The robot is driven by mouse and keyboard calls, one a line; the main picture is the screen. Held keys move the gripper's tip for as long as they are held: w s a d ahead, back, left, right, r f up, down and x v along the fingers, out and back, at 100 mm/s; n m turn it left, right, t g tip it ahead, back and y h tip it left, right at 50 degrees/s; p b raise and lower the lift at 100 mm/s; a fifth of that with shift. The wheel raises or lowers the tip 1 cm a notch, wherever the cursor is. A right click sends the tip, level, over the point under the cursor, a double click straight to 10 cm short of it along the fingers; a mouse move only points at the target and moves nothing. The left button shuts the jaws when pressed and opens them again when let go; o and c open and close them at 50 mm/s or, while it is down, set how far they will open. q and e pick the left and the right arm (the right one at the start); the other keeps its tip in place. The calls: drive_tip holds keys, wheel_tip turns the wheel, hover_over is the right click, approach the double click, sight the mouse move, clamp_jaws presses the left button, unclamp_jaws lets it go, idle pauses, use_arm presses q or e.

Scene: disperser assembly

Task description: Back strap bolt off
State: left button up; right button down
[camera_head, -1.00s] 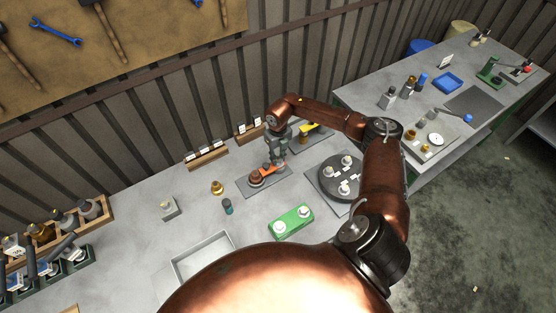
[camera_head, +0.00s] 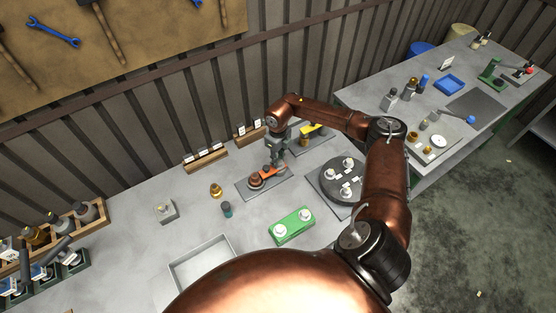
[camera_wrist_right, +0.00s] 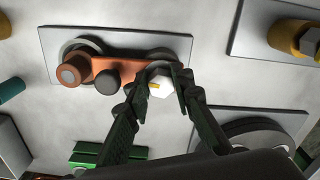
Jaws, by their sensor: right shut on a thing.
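An orange strap (camera_head: 268,171) lies on a grey plate (camera_head: 247,191) on the bench; the strap also shows in the right wrist view (camera_wrist_right: 130,68). A brown cylinder (camera_wrist_right: 73,71) and a dark knob (camera_wrist_right: 107,82) stand at its left end there. A pale hex bolt head (camera_wrist_right: 160,80) with a yellow mark is at its right end. My right gripper (camera_wrist_right: 162,88) is shut on this bolt, one finger on each side; it also shows in the head view (camera_head: 278,162). Whether the bolt is still seated is hidden. My left gripper is not in view.
A green block (camera_head: 291,227) with two white round parts and an open grey tray (camera_head: 201,258) lie in front. A dark round fixture (camera_head: 341,181) is to the right, with a yellow part (camera_head: 313,131) behind. A teal cylinder (camera_head: 227,209) and brass part (camera_head: 216,191) stand left.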

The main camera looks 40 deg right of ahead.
drive_tip(key=c, duration=1.7)
unclamp_jaws()
drive_tip(key=shift+r, duration=0.1)
wheel_tip(320, 180, up, 12)
drive_tip(key=shift+f, duration=0.1)
